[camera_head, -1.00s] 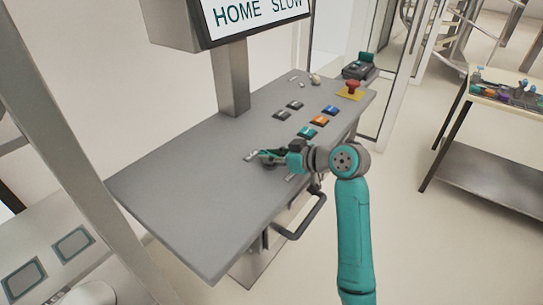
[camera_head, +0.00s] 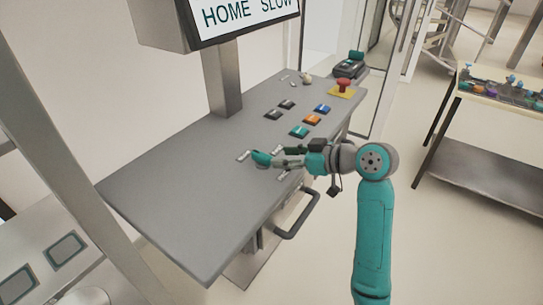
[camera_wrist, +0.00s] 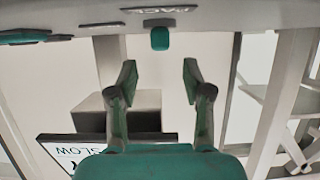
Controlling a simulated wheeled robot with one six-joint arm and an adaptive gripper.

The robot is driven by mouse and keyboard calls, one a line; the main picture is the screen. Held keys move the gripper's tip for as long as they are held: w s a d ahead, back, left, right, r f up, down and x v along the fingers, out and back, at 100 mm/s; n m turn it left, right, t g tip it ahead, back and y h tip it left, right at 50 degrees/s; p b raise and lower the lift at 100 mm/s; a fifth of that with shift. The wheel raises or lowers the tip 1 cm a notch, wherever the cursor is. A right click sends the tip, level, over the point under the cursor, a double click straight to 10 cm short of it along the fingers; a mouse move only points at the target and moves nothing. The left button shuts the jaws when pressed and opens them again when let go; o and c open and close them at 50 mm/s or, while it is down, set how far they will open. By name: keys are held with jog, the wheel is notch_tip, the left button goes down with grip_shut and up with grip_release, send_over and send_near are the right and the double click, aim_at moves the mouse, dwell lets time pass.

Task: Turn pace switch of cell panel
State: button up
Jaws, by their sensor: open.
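The pace switch (camera_head: 261,158) is a teal knob on the grey cell panel (camera_head: 165,185), beside a small pale label. In the wrist view the knob (camera_wrist: 160,39) shows at top centre, under an upside-down label (camera_wrist: 160,9). My gripper (camera_head: 277,157) points left at the knob from the right, just short of it in the head view. In the wrist view my gripper (camera_wrist: 158,76) has its two fingers wide apart with nothing between them, and the knob lies beyond the tips. A screen (camera_head: 245,14) above the panel reads HOME SLOW.
Several buttons, one of them orange (camera_head: 311,119), sit behind my gripper. A red emergency stop (camera_head: 343,85) on yellow stands at the panel's far right. A handle (camera_head: 298,222) sticks out at the panel's front. The panel's left part is bare.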

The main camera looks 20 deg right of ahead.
jog(key=shift+v, duration=2.25)
